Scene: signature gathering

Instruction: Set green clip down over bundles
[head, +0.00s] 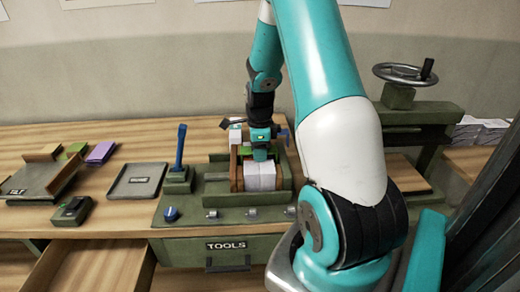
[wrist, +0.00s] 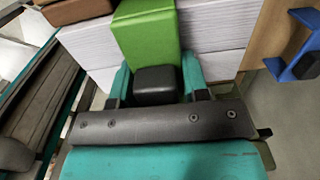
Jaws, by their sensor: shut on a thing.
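My gripper (wrist: 155,82) has its teal fingers on either side of a black block at the near end of the green clip (wrist: 148,38), and is shut on it. The clip's green body lies across the tops of the white paper bundles (wrist: 215,32) in the wrist view. Whether it rests on them or hovers just above, I cannot tell. In the head view my gripper (head: 261,150) is directly over the bundles (head: 260,178), which stand between brown side walls in the green fixture. It largely hides the clip there.
A blue lever (head: 181,150) stands left of the fixture. A grey tray (head: 138,181), a purple block (head: 101,152) and another green block (head: 75,149) lie further left. A press with a handwheel (head: 404,74) stands to the right. A drawer (head: 95,268) is open in front.

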